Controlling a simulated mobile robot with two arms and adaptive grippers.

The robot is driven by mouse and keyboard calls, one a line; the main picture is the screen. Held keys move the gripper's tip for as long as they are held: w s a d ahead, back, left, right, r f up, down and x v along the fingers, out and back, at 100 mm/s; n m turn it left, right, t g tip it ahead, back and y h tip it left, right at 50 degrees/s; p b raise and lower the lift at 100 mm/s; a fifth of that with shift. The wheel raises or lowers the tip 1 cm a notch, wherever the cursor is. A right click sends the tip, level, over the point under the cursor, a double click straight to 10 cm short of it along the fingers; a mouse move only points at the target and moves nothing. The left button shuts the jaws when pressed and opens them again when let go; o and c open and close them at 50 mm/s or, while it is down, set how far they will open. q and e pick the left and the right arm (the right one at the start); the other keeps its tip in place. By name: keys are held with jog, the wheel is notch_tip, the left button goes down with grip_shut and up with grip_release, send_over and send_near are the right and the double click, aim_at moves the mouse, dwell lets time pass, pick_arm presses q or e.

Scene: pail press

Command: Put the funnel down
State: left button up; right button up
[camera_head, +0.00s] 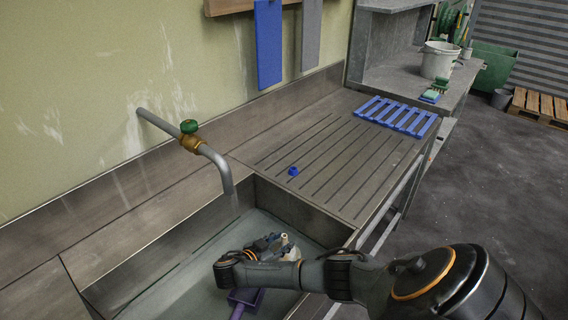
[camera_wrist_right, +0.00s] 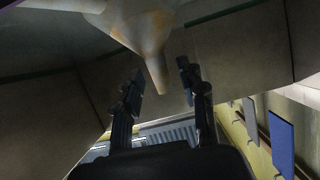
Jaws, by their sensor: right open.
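The funnel (camera_head: 287,251) is cream-coloured and shows only in small part in the head view, down in the sink beside my right gripper (camera_head: 268,244). In the right wrist view the funnel (camera_wrist_right: 148,32) is larger, with its cone at the top of the picture and its spout reaching down between the fingertips. My right gripper (camera_wrist_right: 160,78) is open, with a finger on each side of the spout and gaps visible. The funnel's wide rim is cut off there, and what it rests on cannot be told. My left gripper is not in view.
The sink (camera_head: 180,292) has a tap (camera_head: 205,152) over it and a purple tool (camera_head: 246,297) inside. The grooved drainboard (camera_head: 335,150) carries a small blue piece (camera_head: 293,171) and a blue rack (camera_head: 397,115), with free room between. A white pail (camera_head: 438,60) stands farther back.

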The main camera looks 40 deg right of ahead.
jog(key=v, duration=1)
jog(key=shift+a+r, duration=0.1)
